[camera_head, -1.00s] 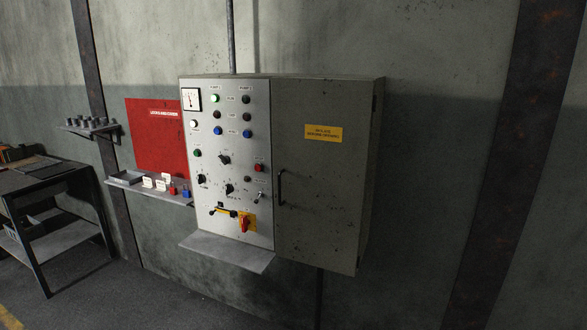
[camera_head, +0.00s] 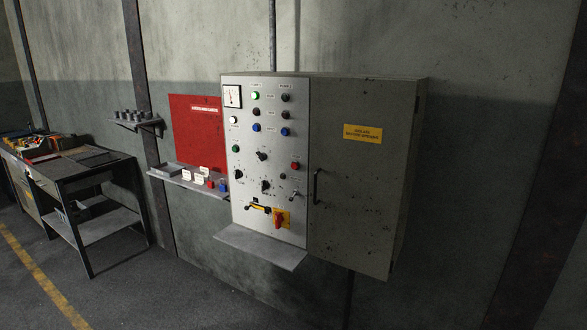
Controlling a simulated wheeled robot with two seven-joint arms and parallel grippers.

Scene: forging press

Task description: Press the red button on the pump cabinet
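The pump cabinet (camera_head: 365,205) is a grey box on the wall, right of centre. Its left part is a light control panel (camera_head: 272,215) with a gauge, lamps, knobs and switches. A small red button (camera_head: 295,166) sits on the panel's right side, below the rows of lamps. A red rotary switch (camera_head: 279,219) on a yellow plate is lower on the panel. The cabinet's closed door has a black handle (camera_head: 316,187) and a yellow label (camera_head: 362,134). Neither of my grippers is in view.
A grey ledge (camera_head: 260,246) juts out below the panel. Left of it are a red board (camera_head: 200,130), a shelf (camera_head: 190,183) with padlocks and tags, and a small wall shelf (camera_head: 137,124). A dark workbench (camera_head: 90,170) stands at the left. The floor in front looks clear.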

